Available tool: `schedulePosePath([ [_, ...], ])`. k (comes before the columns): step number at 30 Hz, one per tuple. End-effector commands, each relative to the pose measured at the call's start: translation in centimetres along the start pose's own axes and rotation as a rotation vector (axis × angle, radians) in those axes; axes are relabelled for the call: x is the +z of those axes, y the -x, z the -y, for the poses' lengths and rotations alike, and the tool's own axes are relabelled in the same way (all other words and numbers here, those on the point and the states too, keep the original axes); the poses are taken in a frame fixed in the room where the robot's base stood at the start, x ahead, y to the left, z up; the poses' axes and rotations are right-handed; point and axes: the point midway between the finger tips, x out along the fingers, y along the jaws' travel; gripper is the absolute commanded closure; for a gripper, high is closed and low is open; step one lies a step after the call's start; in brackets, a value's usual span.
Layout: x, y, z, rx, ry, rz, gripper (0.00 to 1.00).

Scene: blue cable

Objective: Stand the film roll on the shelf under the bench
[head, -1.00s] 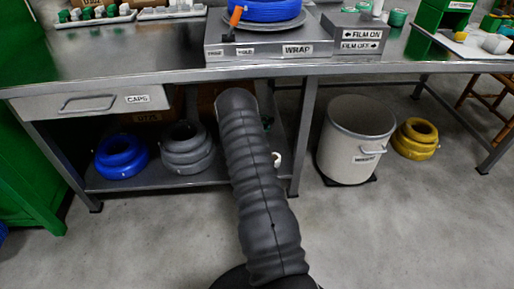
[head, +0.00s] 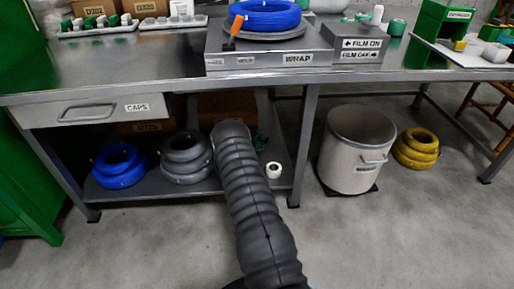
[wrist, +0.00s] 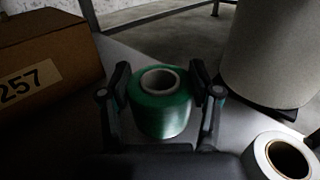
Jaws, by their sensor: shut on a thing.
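The green film roll (wrist: 160,112), with a pale hollow core, is upright between the two dark fingers of my gripper (wrist: 160,74) in the wrist view. The gripper is shut on it, one finger on each side. The roll is over the grey shelf (wrist: 120,45) under the bench; whether its base touches the shelf is hidden. In the head view my arm covers most of the gripper, and a bit of green (head: 261,142) shows just right of the arm above the shelf (head: 215,185).
A white roll (wrist: 284,158) stands close at the right, near the shelf's front edge. A cardboard box (wrist: 45,65) is at the left. Grey (head: 186,158) and blue (head: 119,166) coils sit on the shelf's left part. A bin (head: 352,150) stands right of the bench leg.

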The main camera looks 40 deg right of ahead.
Motion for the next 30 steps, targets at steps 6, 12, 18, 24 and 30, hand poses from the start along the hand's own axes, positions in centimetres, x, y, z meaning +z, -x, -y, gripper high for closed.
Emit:
schedulePosePath([
  [6,-0.8,0.7,-0.6,-0.002,-0.001,0.000,0.80],
  [12,-3.5,0.7,-0.5,-0.001,0.001,-0.001,0.80],
  [18,-4.5,0.7,-0.5,-0.001,-0.002,0.001,0.80],
  [24,-4.6,0.7,-0.5,-0.001,-0.001,0.001,0.80],
  [30,-4.7,0.7,-0.5,-0.001,-0.001,0.000,0.12],
])
